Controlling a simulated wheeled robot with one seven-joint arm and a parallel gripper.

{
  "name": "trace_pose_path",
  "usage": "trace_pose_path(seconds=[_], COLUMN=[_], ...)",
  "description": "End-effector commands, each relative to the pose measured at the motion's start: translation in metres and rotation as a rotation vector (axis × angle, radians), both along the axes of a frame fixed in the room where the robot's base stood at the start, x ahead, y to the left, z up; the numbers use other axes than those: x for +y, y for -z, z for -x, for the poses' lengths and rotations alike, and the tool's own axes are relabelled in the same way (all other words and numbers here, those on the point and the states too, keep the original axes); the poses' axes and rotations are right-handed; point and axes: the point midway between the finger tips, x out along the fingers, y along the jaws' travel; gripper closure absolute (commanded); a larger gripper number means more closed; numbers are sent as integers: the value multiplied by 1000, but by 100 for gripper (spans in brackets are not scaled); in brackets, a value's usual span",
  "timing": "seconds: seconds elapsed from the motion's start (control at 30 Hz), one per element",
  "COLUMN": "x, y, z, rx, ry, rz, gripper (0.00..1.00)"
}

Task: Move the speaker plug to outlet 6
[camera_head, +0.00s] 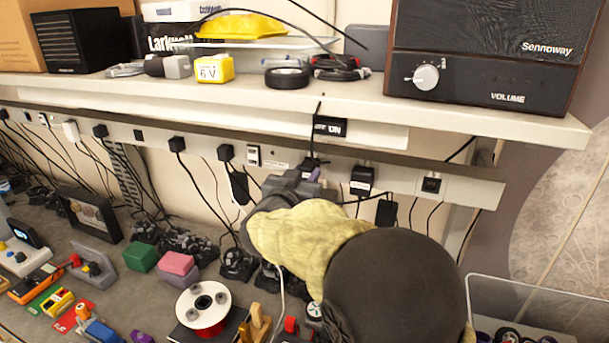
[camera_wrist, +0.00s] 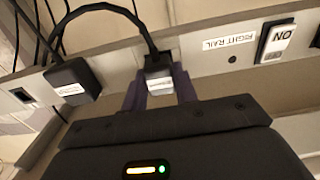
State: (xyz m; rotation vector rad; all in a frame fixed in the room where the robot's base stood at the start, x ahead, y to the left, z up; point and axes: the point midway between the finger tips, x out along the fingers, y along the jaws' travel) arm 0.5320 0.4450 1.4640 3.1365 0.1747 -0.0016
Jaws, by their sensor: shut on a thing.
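My gripper (camera_head: 312,180) is shut on a black plug (camera_wrist: 158,66) with a white label too small to read. In the wrist view its purple fingers sit on both sides of the plug. The plug is at the power rail (camera_head: 404,180), but I cannot tell whether it is seated in an outlet. A black cable arcs from it. To its right in the head view, a black plug with a white label (camera_head: 362,180) sits in the rail. Further right is an outlet that looks empty (camera_head: 431,185). Outlet numbers are not readable. The Sennoway speaker (camera_head: 487,50) stands on the shelf.
A rail switch (camera_head: 253,155) and a RIGHT RAIL label (camera_wrist: 228,42) lie beside the held plug. The shelf (camera_head: 480,112) overhangs the rail. Several plugs and hanging cables crowd the left. A clear bin (camera_head: 535,290) stands at the lower right. Small parts cover the bench.

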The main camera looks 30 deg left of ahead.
Motion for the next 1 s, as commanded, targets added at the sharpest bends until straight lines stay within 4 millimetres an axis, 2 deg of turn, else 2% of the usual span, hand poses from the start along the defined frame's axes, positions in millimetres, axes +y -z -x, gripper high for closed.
trace_pose_path(seconds=[1.0], x=[0], y=[-1], z=[-7], rx=[-1], ry=[0], rz=[0], gripper=[91])
